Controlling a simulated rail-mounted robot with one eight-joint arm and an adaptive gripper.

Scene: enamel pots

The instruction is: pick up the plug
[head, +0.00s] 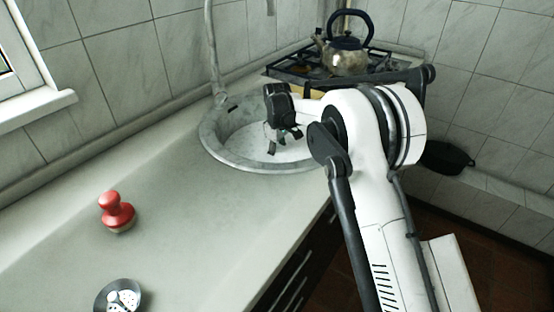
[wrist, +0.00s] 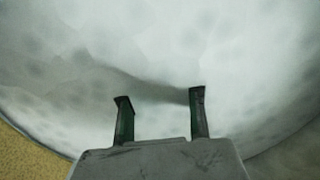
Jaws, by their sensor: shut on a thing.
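My gripper (head: 283,143) hangs over the round grey sink (head: 213,143) in the head view, its fingers pointing down into the bowl. In the wrist view, the two dark fingers of my gripper (wrist: 160,96) stand apart in front of the pale bowl. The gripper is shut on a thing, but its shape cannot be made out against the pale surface. A dark, blurred shadow runs across the bowl near the fingertips. I cannot clearly pick out the plug in either view.
A red-knobbed object (head: 117,212) and a round metal piece with a pale perforated middle (head: 121,298) are on the counter at left. A kettle (head: 346,58) stands on the stove behind the sink. The counter (head: 190,225) between is clear.

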